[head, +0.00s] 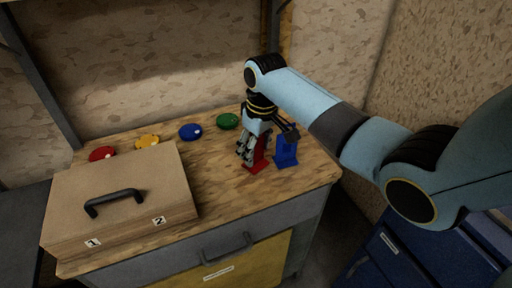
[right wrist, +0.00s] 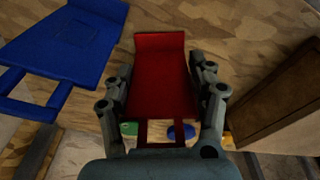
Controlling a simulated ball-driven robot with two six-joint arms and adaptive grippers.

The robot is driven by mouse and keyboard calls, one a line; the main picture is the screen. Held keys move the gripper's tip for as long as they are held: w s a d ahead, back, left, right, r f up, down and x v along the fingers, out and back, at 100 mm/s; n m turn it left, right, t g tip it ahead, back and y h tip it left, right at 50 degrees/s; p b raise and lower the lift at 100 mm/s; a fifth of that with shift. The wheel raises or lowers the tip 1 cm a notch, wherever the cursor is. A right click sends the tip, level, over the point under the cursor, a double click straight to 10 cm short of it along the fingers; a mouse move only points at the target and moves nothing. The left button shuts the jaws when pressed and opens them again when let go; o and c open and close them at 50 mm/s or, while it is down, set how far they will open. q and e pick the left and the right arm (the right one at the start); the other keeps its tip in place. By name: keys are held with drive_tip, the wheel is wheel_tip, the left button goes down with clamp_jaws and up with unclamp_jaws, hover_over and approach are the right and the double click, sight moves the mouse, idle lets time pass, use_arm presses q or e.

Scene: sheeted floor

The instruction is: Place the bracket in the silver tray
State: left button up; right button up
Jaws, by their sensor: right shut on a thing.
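My right gripper (head: 248,150) points down over the wooden bench top, near its right end. It is shut on a red bracket (head: 260,157), whose foot is at the bench top; I cannot tell whether it is touching. In the right wrist view the red bracket (right wrist: 160,72) lies between the two fingers (right wrist: 164,88). A similar blue bracket (head: 286,152) stands just right of it, also seen at the left of the right wrist view (right wrist: 68,42). I see no silver tray in either view. My left gripper is not in view.
A wooden box (head: 120,200) with a black handle and labels 1 and 2 stands on the bench's left. Red (head: 102,154), yellow (head: 147,142), blue (head: 190,131) and green (head: 227,121) discs line the back. A grey drawer (head: 225,246) is below. Blue drawers (head: 400,262) stand right.

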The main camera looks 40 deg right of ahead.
drive_tip(key=shift+f, duration=0.1)
drive_tip(key=o, duration=1.6)
